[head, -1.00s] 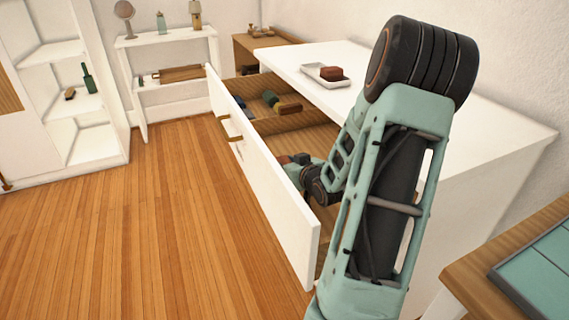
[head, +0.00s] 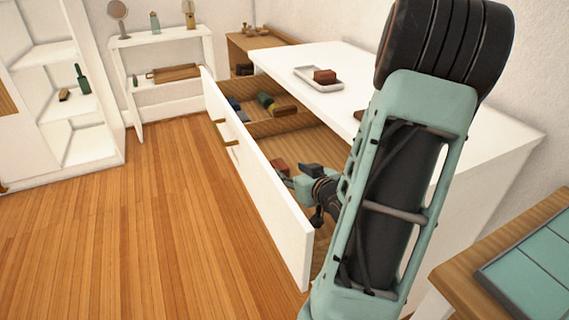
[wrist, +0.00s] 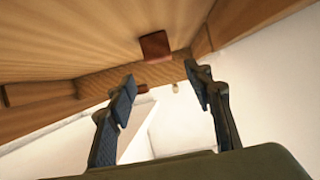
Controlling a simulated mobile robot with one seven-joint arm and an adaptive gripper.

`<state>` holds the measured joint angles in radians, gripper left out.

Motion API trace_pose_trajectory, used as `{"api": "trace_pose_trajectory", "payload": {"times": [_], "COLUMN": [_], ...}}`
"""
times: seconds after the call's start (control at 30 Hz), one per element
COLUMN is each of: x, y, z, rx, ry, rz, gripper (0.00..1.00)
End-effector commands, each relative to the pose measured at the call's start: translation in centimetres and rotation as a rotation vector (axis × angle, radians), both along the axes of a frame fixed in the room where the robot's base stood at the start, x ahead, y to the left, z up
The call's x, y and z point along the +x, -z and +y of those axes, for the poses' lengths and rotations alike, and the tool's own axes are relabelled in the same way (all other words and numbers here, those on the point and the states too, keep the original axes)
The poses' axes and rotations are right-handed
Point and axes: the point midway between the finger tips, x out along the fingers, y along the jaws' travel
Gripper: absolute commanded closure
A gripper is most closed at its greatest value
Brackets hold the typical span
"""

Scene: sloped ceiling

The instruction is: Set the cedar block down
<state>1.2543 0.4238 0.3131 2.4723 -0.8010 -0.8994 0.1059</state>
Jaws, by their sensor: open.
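A reddish-brown block, which I take to be the cedar block (head: 280,166), is in the near compartment of the open drawer (head: 262,195), close to the drawer's front panel. In the wrist view the block (wrist: 154,45) appears on the drawer's wooden floor, beyond the fingertips and clear of them. My gripper (head: 296,176) is low in the drawer beside the block. Its two fingers stand well apart with nothing between them in the wrist view (wrist: 160,76). My forearm hides the right part of the drawer.
A similar reddish block (head: 325,76) lies on a white tray (head: 305,74) on the white counter (head: 410,88). The drawer's far compartment holds several small items, including a green one (head: 266,101). A wooden table (head: 470,270) stands at right. The floor at left is clear.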

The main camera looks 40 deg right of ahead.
Motion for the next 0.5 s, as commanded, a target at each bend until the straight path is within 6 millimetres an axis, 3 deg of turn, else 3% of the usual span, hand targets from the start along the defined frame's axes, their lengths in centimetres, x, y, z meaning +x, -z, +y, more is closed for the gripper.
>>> {"api": "trace_pose_trajectory", "payload": {"times": [0.2,0.5], "x": [-2.2,-2.4], "y": [-1.0,-1.0], "z": [0.5,0.6], "rx": [-0.002,0.0], "ry": [0.0,0.0], "rz": [0.001,0.0], "gripper": [0.53,0.53]}}
